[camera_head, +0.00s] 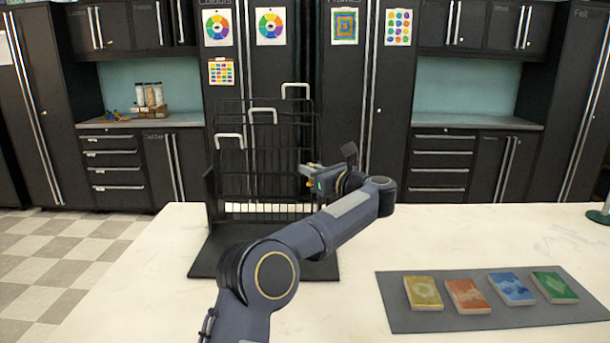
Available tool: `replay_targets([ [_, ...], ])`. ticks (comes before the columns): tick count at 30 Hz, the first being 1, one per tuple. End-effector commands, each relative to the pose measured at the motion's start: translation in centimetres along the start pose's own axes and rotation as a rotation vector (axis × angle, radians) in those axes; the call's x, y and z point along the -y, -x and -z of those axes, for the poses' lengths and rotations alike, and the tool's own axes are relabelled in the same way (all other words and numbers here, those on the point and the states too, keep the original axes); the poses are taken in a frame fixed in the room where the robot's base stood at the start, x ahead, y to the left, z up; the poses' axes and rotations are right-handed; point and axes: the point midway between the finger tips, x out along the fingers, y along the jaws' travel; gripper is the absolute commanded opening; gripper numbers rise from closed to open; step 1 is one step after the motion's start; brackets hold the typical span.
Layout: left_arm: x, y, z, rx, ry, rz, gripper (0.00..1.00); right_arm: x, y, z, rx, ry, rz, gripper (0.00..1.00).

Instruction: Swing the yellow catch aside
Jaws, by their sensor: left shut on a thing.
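A black wire rack (262,122) with several white-handled panels stands on a black base (215,262) on the table. My left gripper (308,178) is at the rack's right side, with my arm reaching in from the lower left across the front of the base. A small patch of yellow, the yellow catch (309,184), shows at the fingertips. The gripper is shut on it, though the fingers and the catch are small and partly hidden. My right gripper is not in view.
A grey mat (398,312) at the right holds yellow, red, blue and green soap-like blocks (511,288). A green object (600,216) stands at the table's far right edge. The pale table (460,238) is clear between rack and mat. Dark cabinets stand behind.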

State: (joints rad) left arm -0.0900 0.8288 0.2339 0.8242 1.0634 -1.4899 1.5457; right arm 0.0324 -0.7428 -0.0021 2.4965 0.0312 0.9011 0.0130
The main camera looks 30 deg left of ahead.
Motion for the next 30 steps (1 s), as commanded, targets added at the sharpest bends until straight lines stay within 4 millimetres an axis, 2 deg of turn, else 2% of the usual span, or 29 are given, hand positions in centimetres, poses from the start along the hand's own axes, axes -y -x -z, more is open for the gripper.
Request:
replay_targets([
  [6, 0.8, 2.0, 0.3, -0.001, 0.000, 0.010, 0.00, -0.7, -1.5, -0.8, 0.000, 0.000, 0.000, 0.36],
  [15, 2.0, 3.7, 0.1, 0.001, 0.000, 0.013, 0.00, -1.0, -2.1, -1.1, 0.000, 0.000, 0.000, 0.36],
  [30, 3.0, 4.6, -0.2, 0.005, 0.002, 0.013, 0.00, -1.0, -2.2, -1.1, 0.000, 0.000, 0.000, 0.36],
])
